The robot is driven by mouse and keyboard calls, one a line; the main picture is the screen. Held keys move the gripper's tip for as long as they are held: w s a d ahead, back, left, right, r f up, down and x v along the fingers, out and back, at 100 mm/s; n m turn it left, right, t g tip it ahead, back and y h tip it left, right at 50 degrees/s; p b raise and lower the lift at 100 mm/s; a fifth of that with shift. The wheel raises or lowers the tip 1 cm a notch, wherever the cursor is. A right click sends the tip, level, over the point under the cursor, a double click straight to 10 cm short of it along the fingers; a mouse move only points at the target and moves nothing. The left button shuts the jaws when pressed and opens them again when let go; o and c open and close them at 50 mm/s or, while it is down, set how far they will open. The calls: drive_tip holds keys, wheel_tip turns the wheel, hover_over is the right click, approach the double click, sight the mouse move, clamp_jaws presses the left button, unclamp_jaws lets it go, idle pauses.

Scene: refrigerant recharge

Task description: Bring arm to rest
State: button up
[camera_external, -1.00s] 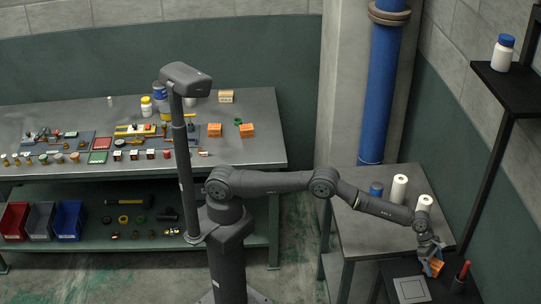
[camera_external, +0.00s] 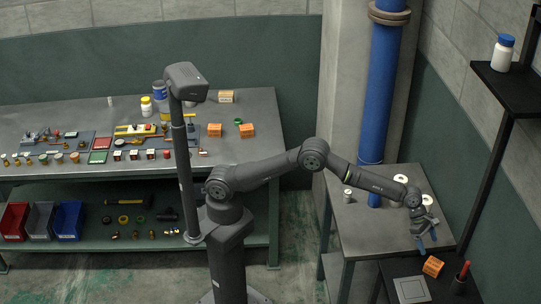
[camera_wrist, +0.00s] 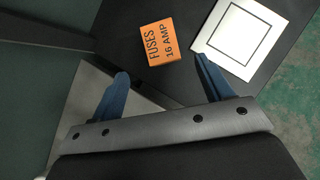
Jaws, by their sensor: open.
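My gripper (camera_external: 428,242) hangs at the front right, above the dark low surface. Its two blue fingers are apart with nothing between them; they also show in the wrist view (camera_wrist: 160,67). An orange box (camera_external: 433,266) lies on the dark surface below the fingertips, apart from them. In the wrist view this box (camera_wrist: 160,43) reads "FUSES 16 AMP" and lies just beyond the fingertips. My arm is bent with its elbow raised.
A pale square plate (camera_external: 411,289) and a red-handled tool (camera_external: 464,272) are near the box. The side table (camera_external: 365,235) holds white cylinders. A black shelf (camera_external: 510,88) with a white bottle (camera_external: 502,53) is at right. A workbench (camera_external: 255,145) stands at left.

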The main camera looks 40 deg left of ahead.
drive_tip(key=x, duration=1.1)
drive_tip(key=shift+s+f, duration=0.15)
drive_tip(key=shift+f, duration=0.05)
wheel_tip(320, 180, up, 5)
drive_tip(key=shift+f, duration=0.2)
drive_tip(key=s+a+r, duration=0.2)
drive_tip(key=s+r, duration=0.5)
drive_tip(key=s, duration=0.5)
wheel_tip(320, 180, up, 9)
hover_over(433, 263)
drive_tip(key=w+a, duration=0.2)
drive_tip(key=a, duration=0.5)
drive_tip(key=shift+s+d+r+n, duration=0.1)
drive_tip(key=shift+d+n, duration=0.1)
drive_tip(key=shift+n, duration=0.1)
